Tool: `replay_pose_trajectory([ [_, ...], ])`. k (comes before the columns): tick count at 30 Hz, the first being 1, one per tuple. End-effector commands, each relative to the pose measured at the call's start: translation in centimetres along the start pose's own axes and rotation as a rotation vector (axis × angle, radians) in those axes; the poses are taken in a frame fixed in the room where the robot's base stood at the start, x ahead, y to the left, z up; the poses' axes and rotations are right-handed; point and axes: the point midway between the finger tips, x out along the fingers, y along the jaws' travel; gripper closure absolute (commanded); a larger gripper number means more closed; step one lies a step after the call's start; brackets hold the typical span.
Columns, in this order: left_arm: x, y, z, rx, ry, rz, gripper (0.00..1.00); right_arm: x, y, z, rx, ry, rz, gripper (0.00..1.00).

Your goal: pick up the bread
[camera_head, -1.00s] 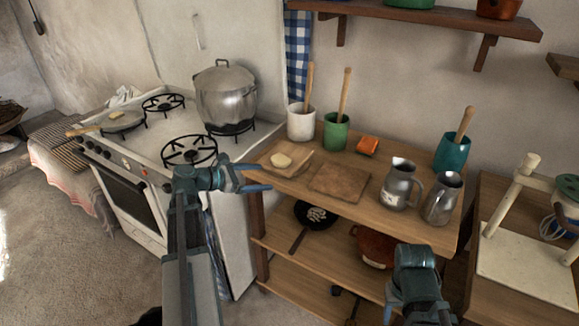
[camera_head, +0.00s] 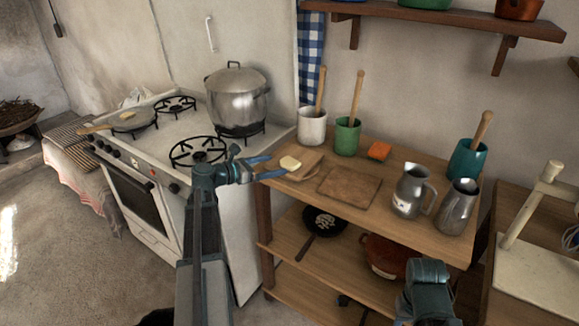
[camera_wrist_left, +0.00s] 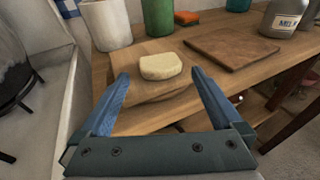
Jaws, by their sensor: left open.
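The bread (camera_head: 290,163) is a small pale-yellow rounded piece lying on a small light wooden board (camera_head: 309,157) at the left end of the wooden shelf unit's top. It also shows in the left wrist view (camera_wrist_left: 161,66). My left gripper (camera_head: 277,166) is open and empty, just left of the bread. In the left wrist view its two blue fingers (camera_wrist_left: 159,73) point at the bread, which appears between and slightly beyond the tips. My right arm's wrist (camera_head: 428,285) shows at the bottom right; its fingers cannot be seen.
A darker board (camera_head: 349,187) lies right of the bread. Behind stand a white crock (camera_head: 312,128), a green crock (camera_head: 347,137) and an orange item (camera_head: 379,151). Metal jugs (camera_head: 411,190) stand at the right. The stove with a large pot (camera_head: 238,98) is on the left.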

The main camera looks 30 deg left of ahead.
Motion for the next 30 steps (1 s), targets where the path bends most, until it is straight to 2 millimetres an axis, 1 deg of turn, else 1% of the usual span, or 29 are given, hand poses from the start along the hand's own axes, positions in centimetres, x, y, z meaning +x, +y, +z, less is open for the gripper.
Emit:
replay_pose_trajectory([
  [1, 0.3, 0.0, 0.0, 0.0, 0.0, -0.001, 0.0, 0.1, 0.0, 0.0, 0.0, 0.0, 0.0, 0.5],
  [7, 0.5, 0.0, 0.0, 0.0, 0.0, 0.0, 0.0, 0.1, 0.0, 0.0, 0.0, 0.0, 0.0, 0.5],
  [10, 1.1, 0.1, 0.0, 0.001, 0.0, 0.0, 0.0, 0.2, 0.0, 0.0, 0.0, 0.0, 0.0, 0.5],
  [14, 2.7, 0.1, -0.1, 0.002, 0.0, -0.003, 0.0, 0.6, -0.1, 0.0, 0.0, 0.0, 0.0, 0.5],
  [18, 4.8, 0.1, -0.1, 0.002, 0.0, -0.003, 0.0, 1.0, -0.1, -0.1, 0.0, 0.0, 0.0, 0.5],
  [20, 5.3, 0.2, -0.1, 0.001, 0.0, -0.001, 0.0, 1.1, -0.1, -0.1, 0.0, 0.0, 0.0, 0.5],
  [27, 5.5, 0.1, 0.0, 0.001, 0.0, 0.001, 0.0, 1.1, -0.1, -0.1, 0.0, 0.0, 0.0, 0.5],
  [29, 5.5, 0.1, 0.0, 0.001, 0.0, 0.001, 0.11, 1.1, -0.1, -0.1, 0.0, 0.0, 0.0, 0.5],
  [30, 5.5, 0.1, 0.0, 0.001, 0.0, 0.001, 0.18, 1.1, -0.1, -0.1, 0.0, 0.0, 0.0, 0.5],
])
